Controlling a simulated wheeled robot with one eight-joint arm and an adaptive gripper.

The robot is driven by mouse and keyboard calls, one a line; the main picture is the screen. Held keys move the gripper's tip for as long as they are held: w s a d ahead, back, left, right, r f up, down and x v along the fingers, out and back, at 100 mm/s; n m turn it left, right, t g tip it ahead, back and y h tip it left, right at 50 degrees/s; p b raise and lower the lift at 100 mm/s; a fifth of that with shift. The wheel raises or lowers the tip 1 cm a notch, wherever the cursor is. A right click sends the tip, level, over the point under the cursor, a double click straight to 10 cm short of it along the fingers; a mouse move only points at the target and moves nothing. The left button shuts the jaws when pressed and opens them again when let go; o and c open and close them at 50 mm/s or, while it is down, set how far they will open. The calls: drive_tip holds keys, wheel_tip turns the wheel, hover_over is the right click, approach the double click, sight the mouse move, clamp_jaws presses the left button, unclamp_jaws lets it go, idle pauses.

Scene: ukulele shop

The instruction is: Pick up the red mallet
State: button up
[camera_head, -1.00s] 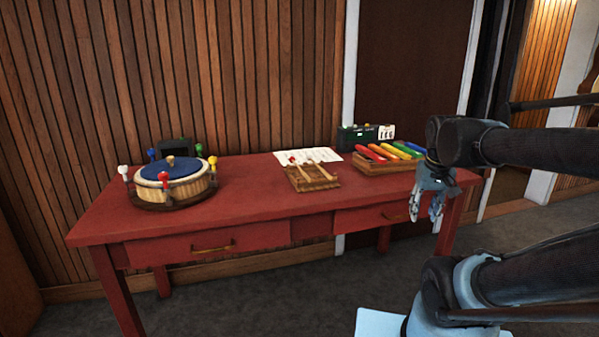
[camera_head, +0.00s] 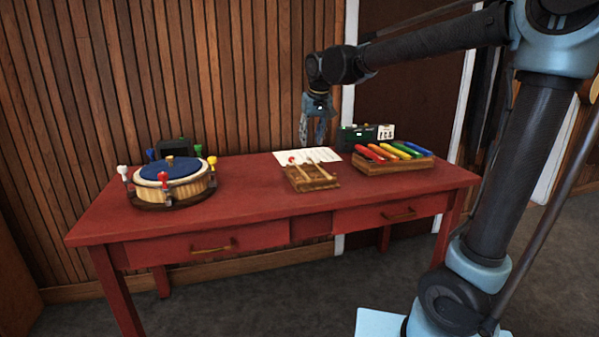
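A wooden rack (camera_head: 318,184) lies on the red table with light wooden mallets on it. One mallet has a small red head (camera_head: 292,160) at the rack's back left; the other (camera_head: 322,170) lies to its right and its head colour is hard to tell. My gripper (camera_head: 312,143) points down, its two fingers apart with nothing between them. In the picture it is just above the rack's far side, over the white sheet; its exact height and depth are unclear.
A blue-topped drum (camera_head: 168,170) ringed by coloured knobs, one red, stands at the left of the red table (camera_head: 240,205). A xylophone with coloured bars (camera_head: 392,152) is right of the rack. A paper sheet (camera_head: 328,153) and a dark green box (camera_head: 357,138) lie behind. Table between drum and rack is clear.

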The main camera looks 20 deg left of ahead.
drive_tip(key=a, duration=0.1)
hover_over(304, 172)
drive_tip(key=s, duration=0.3)
drive_tip(key=f, duration=1.1)
drive_tip(key=shift+d, duration=0.35)
drive_tip(key=x, duration=0.4)
drive_tip(key=shift+w+d+r, duration=0.1)
drive_tip(key=shift+w+d, duration=0.1)
drive_tip(key=shift+w, duration=0.2)
drive_tip(key=shift+w+a+f, duration=0.15)
drive_tip(key=shift+w+f, duration=0.05)
drive_tip(key=shift+f, duration=0.45)
clamp_jaws()
